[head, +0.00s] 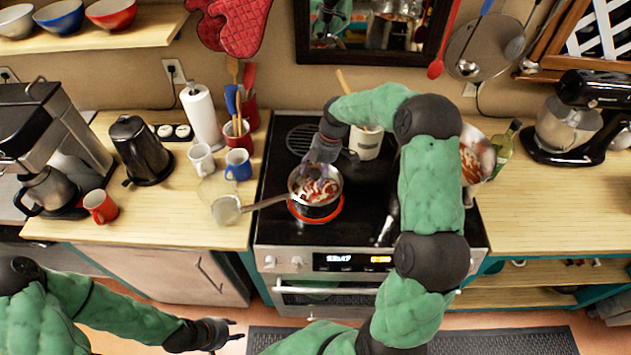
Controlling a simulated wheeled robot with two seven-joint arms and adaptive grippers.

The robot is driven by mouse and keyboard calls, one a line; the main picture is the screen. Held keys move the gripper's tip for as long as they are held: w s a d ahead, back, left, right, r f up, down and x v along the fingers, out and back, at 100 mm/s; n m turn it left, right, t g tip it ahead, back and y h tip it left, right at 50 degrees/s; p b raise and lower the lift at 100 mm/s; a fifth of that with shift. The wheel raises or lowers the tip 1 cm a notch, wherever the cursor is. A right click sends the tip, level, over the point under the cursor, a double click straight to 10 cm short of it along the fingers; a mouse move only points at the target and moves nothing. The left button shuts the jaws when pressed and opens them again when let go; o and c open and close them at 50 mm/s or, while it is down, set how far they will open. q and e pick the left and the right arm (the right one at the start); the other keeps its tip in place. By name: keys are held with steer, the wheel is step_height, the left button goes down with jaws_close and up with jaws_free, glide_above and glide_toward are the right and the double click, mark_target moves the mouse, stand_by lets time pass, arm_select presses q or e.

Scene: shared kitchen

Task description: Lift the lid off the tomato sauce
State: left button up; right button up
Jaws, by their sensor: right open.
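The tomato sauce (322,192) shows red in a steel saucepan (297,202) on the front left burner, which glows red. A see-through lid with a dark knob (313,173) appears to cover the pan; its rim is hard to make out. My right gripper (314,167) is open, reaching down from above at the knob. I cannot tell whether its fingers touch the knob. My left gripper (234,330) is open and empty, low in front of the cabinets, away from the stove.
The pan's handle (265,201) points left over the counter, near a glass lid or bowl (217,190). Mugs (239,164), a utensil pot and a paper towel roll (200,115) stand left of the stove. A cream pot (365,143) stands behind. The right counter (535,205) is mostly clear.

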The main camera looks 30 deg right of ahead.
jaws_close()
stand_by(0.3)
